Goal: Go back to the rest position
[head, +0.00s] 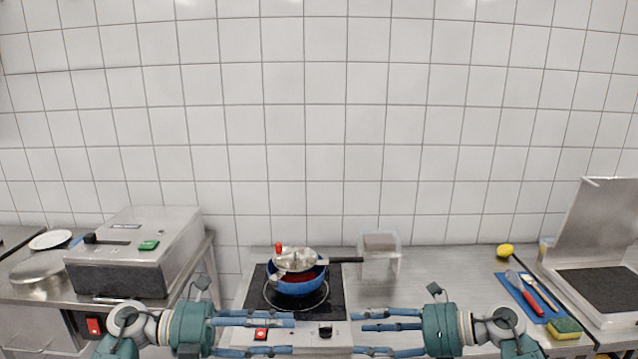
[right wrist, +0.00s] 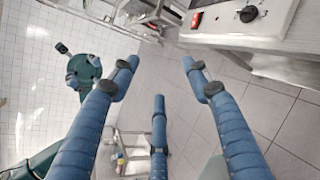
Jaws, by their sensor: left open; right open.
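My left gripper (head: 292,336) comes in from the left in the head view, with its blue fingers spread and nothing between them. My right gripper (head: 355,333) comes in from the right and faces it, also open and empty. A gap separates the two grippers in front of the cooker. Neither gripper is seen touching anything.
A blue pan (head: 297,287) with a metal item in it stands on the black hob (head: 257,296). A steel appliance (head: 130,283) is at left. A blue mat (head: 513,289) with utensils, a sponge (head: 565,328) and a lemon (head: 505,250) are at right. A clear container (head: 380,240) stands behind.

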